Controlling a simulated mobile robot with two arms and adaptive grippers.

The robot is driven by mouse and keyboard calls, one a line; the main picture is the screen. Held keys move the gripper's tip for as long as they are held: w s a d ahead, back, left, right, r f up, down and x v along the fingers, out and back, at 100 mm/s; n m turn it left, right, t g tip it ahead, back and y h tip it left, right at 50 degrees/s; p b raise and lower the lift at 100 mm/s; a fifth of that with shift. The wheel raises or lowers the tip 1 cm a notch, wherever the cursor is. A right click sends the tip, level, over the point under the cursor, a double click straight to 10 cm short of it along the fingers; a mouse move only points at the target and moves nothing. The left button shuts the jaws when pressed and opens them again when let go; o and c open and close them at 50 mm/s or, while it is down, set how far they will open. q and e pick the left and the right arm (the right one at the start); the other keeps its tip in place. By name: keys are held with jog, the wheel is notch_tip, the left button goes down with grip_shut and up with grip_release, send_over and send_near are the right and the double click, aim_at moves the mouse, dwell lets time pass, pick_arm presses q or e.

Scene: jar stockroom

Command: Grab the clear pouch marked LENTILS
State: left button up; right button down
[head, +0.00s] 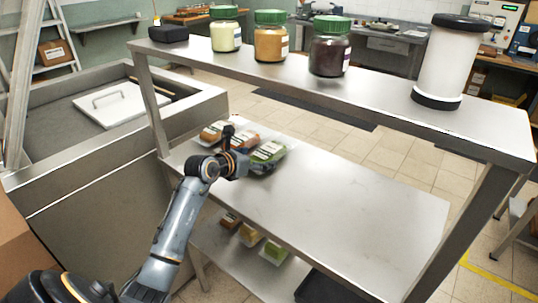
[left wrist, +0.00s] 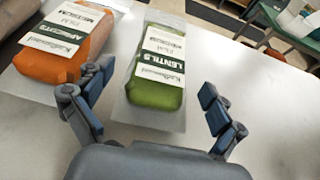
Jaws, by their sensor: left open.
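The clear pouch marked LENTILS (left wrist: 158,92), with green contents and a white and dark label, lies flat on the middle shelf. In the head view the green pouch (head: 268,152) is just right of my left gripper (head: 238,150). In the left wrist view my left gripper (left wrist: 153,84) is open, its fingers apart on either side of the pouch's near end, with nothing held. The left finger lies between the LENTILS pouch and an orange pouch marked APRICOTS (left wrist: 62,50). My right gripper is not in view.
Another pouch (head: 213,131) lies to the left on the same shelf. More packs (head: 250,234) lie on the shelf below. The middle shelf's right part (head: 350,215) is clear.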

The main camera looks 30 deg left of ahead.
aim_at(266, 152)
pick_arm(q)
jog(key=x, duration=0.3)
jog(key=shift+w+p, duration=0.3)
jog(key=shift+w+f, duration=0.25)
jog(key=shift+w, duration=0.3)
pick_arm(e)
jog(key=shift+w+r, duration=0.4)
pick_arm(q)
jog(key=shift+c, duration=0.5)
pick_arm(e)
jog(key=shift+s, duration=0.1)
pick_arm(q)
jog(key=c, duration=1.3)
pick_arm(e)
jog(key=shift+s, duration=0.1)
pick_arm(q)
jog(key=shift+r, duration=0.1)
